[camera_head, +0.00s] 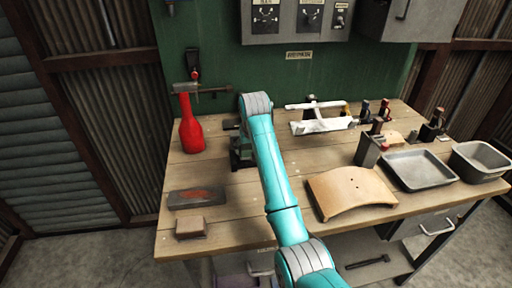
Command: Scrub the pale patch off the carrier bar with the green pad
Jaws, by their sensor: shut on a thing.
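My teal arm rises from the bottom edge to a grey joint above the bench; the parts beyond that joint are hidden, and I cannot make out my gripper or what it holds. I cannot pick out the green pad. Long whitish pieces (320,126) lie right of the arm at the back of the bench; I cannot tell whether one is the carrier bar. No pale patch can be made out for certain.
A dark slab with red (186,198) and a brown block (190,229) lie at the front left. A curved tan board (350,190), a grey tray (418,182) and a grey bin (480,174) occupy the right.

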